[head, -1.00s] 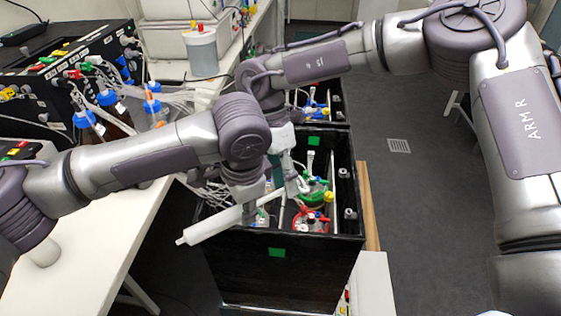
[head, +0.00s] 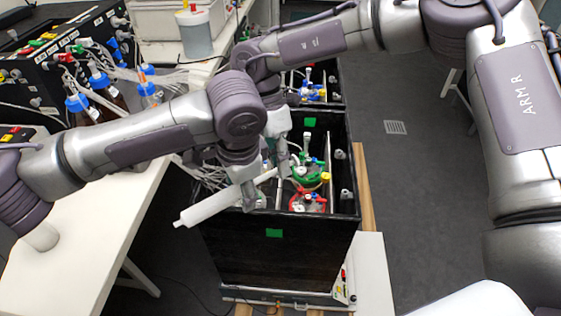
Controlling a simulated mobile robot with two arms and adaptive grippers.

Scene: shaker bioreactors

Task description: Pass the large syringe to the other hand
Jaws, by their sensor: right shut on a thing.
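The large syringe (head: 213,206) is a long white tube held tilted above the near left corner of a black box. Its lower end points left, over the gap beside the bench, and its upper end reaches my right gripper (head: 284,172). My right gripper comes from behind and is shut on that upper end. My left gripper (head: 248,198) points down across the middle of the syringe, its fingers overlapping it. Whether the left fingers are closed on the syringe or just around it cannot be told.
The black shaker box (head: 270,262) stands below the grippers, holding bioreactor vessels with red (head: 308,203) and green (head: 308,172) lids. A white bench (head: 85,225) with blue-capped bottles (head: 78,103) and tubing lies left. Open floor (head: 420,200) lies right.

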